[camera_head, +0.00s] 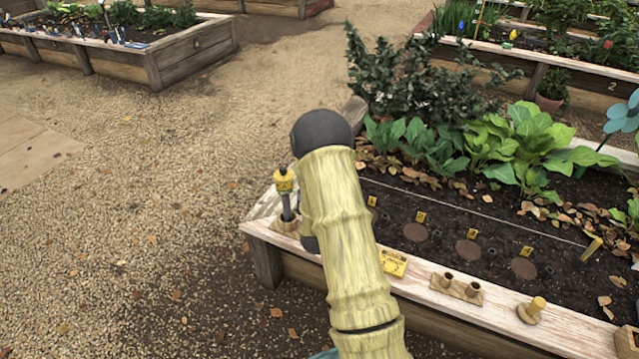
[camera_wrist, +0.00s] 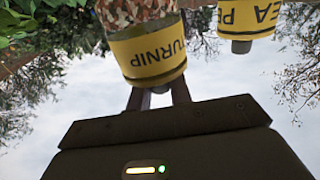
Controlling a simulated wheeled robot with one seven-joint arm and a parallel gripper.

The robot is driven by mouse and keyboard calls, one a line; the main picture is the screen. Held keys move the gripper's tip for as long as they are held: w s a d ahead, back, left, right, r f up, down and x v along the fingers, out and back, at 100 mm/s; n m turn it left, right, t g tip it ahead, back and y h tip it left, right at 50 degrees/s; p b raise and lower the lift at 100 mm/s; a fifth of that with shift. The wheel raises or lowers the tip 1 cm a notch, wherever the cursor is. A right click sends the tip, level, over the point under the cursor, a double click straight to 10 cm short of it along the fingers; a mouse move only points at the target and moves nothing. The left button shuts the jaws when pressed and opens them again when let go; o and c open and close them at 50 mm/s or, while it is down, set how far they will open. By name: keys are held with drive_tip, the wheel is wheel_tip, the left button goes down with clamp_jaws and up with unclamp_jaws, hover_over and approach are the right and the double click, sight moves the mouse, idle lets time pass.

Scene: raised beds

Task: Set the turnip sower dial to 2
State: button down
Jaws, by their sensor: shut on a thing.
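In the wrist view, the turnip sower (camera_wrist: 152,57) shows as a clear body with reddish-brown and pale seeds above a yellow band. The band reads TURNIP, upside down. The two dark fingers of my gripper (camera_wrist: 159,97) are shut on the sower just below that band. The dial and its setting are hidden. A second sower (camera_wrist: 248,18), with a yellow PEA label, hangs into the top right of the view, apart from my fingers. In the head view, my arm hides my gripper and the turnip sower. A yellow-topped grey sower (camera_head: 286,195) stands upright at the bed's left corner.
Yellow markers and a string line the soil behind. Leafy plants (camera_head: 525,145) fill the back. Open gravel (camera_head: 150,220) lies left.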

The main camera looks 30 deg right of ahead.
drive_tip(key=m+g+h, duration=0.5)
drive_tip(key=h, duration=0.1)
drive_tip(key=shift+w+a, duration=0.1)
drive_tip(key=m+g+h, duration=0.1)
drive_tip(key=m+g, duration=0.1)
drive_tip(key=g, duration=0.1)
drive_tip(key=m+g+h+p, duration=0.1)
drive_tip(key=m+g+h, duration=0.1)
drive_tip(key=g, duration=0.1)
drive_tip(key=shift+m, duration=0.3)
drive_tip(key=shift+g, duration=0.4)
drive_tip(key=c, duration=1.3)
unclamp_jaws()
drive_tip(key=p+v, duration=0.2)
drive_tip(key=v, duration=1.5)
drive_tip(key=shift+f, duration=0.15)
